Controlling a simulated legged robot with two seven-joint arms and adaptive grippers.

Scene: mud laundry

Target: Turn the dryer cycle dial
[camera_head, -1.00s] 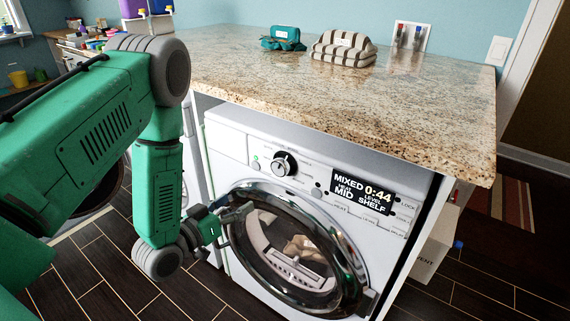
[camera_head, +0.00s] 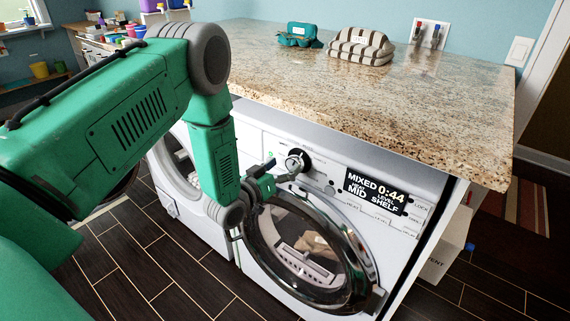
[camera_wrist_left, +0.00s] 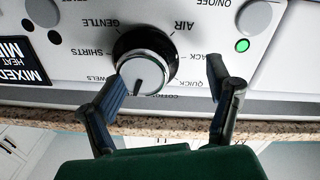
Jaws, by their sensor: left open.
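The dryer (camera_head: 330,175) is white with a round glass door (camera_head: 300,245) and a display reading MIXED 0:44. Its cycle dial (camera_head: 297,161) is a black and silver knob on the control panel. In the left wrist view the dial (camera_wrist_left: 145,62) appears upside down, with labels such as GENTLE, AIR and SHIRTS around it. My left gripper (camera_head: 283,171) is open just in front of the panel, beside the dial. In the left wrist view its two fingers (camera_wrist_left: 170,83) are spread, one near the dial's edge and the other to the right of it. My right gripper is not in view.
A granite counter (camera_head: 440,100) overhangs the panel from above. A second white machine (camera_head: 180,185) stands at the left. Dark floor is clear in front.

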